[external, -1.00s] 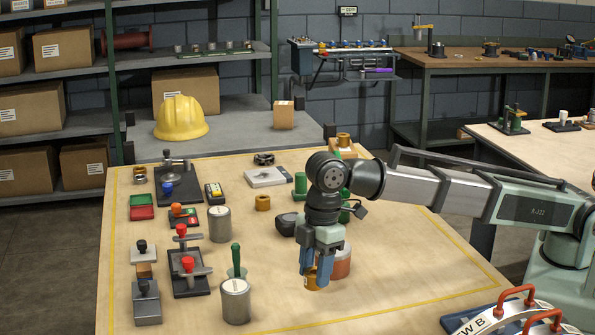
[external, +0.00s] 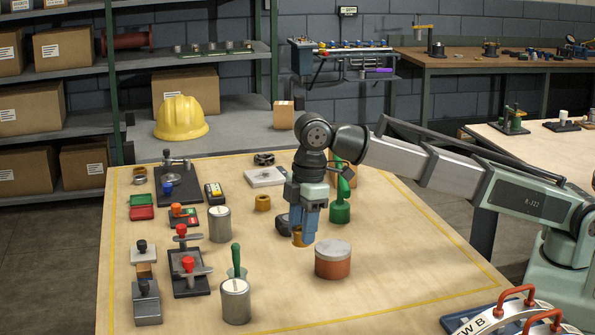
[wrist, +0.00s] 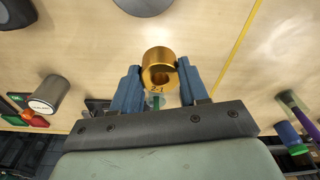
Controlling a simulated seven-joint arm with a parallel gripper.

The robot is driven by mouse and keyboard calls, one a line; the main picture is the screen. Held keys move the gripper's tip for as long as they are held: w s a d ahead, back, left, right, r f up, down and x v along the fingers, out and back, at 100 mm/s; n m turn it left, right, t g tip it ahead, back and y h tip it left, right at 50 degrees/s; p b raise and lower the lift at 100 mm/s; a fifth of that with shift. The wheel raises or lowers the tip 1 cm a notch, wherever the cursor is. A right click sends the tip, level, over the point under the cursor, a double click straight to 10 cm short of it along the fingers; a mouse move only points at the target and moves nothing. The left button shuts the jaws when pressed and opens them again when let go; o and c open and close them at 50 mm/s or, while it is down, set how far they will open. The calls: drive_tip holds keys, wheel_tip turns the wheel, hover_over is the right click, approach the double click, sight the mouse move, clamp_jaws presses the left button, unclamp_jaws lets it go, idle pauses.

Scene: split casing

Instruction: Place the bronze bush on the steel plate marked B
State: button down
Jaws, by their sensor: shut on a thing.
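My gripper (external: 303,238) is shut on a bronze bush (external: 298,239), a short gold-coloured ring held at the blue fingertips above the table. In the wrist view the bush (wrist: 152,77) sits between the two fingers (wrist: 158,85), its bore showing and small dark marks on its side. A pale flat plate (external: 265,177) with a dark mark lies on the table behind and to the left of my gripper. I cannot read any letter B on it. Another bronze ring (external: 262,203) stands on the table left of my gripper.
An orange tin with a grey lid (external: 333,262) stands just right and in front of my gripper. A green bottle-like object (external: 340,212) is right of it, a dark object (external: 283,224) beside its fingers. Grey cans and clamps fill the left.

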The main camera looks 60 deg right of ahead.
drive_tip(key=w+d+m, duration=0.4)
drive_tip(key=w+d, duration=1.1)
drive_tip(key=d, duration=0.4)
drive_tip(key=r+m, duration=0.2)
drive_tip(key=m, duration=0.2)
hover_over(267, 174)
drive_tip(key=shift+h, duration=0.3)
drive_tip(key=shift+s+d+f, duration=0.1)
drive_tip(key=shift+f, duration=2.4)
drive_tip(key=shift+s+f, duration=0.1)
drive_tip(key=shift+f, duration=2.35)
drive_tip(key=c, duration=0.6)
unclamp_jaws()
drive_tip(key=shift+f, duration=0.15)
drive_tip(key=r, duration=0.4)
drive_tip(key=s+r, duration=0.1)
drive_tip(key=r, duration=0.7)
drive_tip(key=shift+s+d+r, duration=0.15)
drive_tip(key=shift+s+d, duration=0.05)
drive_tip(key=shift+d, duration=0.05)
